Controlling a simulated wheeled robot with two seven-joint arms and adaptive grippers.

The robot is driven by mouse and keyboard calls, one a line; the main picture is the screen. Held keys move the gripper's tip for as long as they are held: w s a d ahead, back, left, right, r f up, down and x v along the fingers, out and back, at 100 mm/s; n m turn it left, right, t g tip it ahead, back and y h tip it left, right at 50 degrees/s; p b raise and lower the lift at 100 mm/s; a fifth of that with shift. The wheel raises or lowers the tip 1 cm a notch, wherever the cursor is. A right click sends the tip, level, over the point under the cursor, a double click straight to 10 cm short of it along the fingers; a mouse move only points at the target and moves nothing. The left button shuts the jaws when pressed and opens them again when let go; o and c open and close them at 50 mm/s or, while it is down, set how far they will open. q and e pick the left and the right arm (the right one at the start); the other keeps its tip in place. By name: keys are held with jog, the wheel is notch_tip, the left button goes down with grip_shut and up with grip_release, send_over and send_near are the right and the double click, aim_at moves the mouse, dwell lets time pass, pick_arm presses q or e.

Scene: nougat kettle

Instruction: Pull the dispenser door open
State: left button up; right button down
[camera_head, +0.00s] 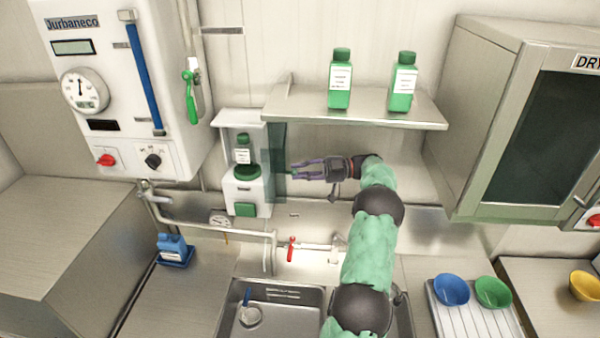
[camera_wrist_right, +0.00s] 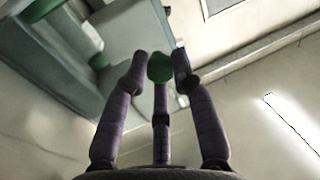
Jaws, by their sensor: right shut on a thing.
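The white dispenser (camera_head: 230,130) hangs on the back wall and holds a green bottle (camera_head: 243,150) above a green part. Its tinted see-through door (camera_head: 277,140) stands along the dispenser's right side, swung away from the front, so the bottle shows uncovered. My right gripper (camera_head: 294,170) reaches in from the right with purple fingers and is shut on the door's green knob (camera_wrist_right: 160,68). In the right wrist view the fingers close around this knob, with the door (camera_wrist_right: 60,65) behind at the upper left. My left gripper is not in view.
A shelf (camera_head: 300,106) with two green bottles is just above my right gripper. A cabinet (camera_head: 480,120) stands at the right, and a white control panel (camera_head: 110,90) at the left. Below are pipes with a red valve (camera_head: 291,250) and a sink (camera_head: 270,308).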

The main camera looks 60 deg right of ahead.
jog(key=c, duration=1)
grip_release()
jog(key=shift+a, duration=0.1)
jog(key=shift+v, duration=3.75)
jog(key=shift+w, duration=0.1)
